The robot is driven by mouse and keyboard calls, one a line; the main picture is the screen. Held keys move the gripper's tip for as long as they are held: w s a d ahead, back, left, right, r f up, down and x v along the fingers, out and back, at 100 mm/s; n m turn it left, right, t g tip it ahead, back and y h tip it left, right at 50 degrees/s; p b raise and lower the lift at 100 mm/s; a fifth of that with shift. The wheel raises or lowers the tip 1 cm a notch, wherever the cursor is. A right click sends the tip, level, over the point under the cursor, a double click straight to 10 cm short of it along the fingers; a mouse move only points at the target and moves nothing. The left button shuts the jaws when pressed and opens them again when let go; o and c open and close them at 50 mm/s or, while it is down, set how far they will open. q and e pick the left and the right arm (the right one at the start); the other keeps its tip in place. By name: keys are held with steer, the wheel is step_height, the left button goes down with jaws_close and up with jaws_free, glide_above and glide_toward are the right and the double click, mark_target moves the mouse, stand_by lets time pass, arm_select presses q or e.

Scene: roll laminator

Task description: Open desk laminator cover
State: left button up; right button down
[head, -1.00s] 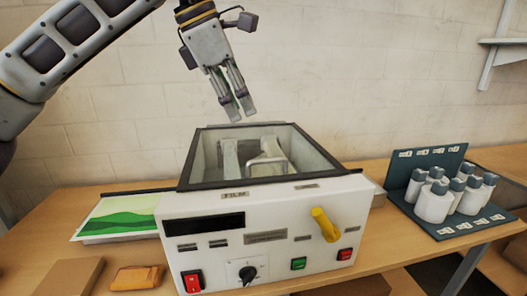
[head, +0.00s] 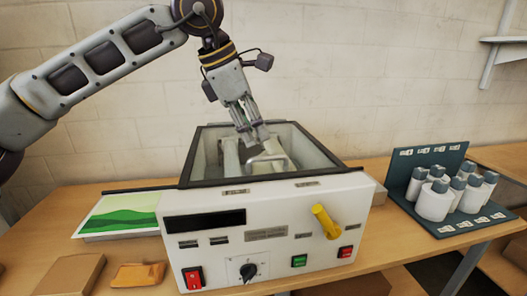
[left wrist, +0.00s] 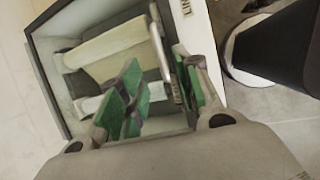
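The white desk laminator (head: 280,218) stands on the table in the head view. Its top has a dark frame (head: 292,179) through which pale rollers show; whether a clear cover pane fills it is hard to tell. A light metal handle (head: 272,160) sits in the middle of this top. My left gripper (head: 256,146) points down over the top, with its fingertips at the handle. In the left wrist view the green-padded fingers (left wrist: 160,92) are apart, with the pale handle bar (left wrist: 163,55) between or just beyond them; contact cannot be told. My right gripper is not in view.
A yellow crank (head: 326,222) sticks out of the laminator's front, above switches. A green picture sheet (head: 118,215) lies at left, an orange pouch (head: 138,275) in front. A dark rack (head: 415,188) with several white bottles (head: 432,202) stands at right.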

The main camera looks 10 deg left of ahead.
mark_target(263, 158)
arm_select(q)
steer(key=shift+x, duration=3.4)
steer(key=shift+c, duration=0.4)
jaws_close()
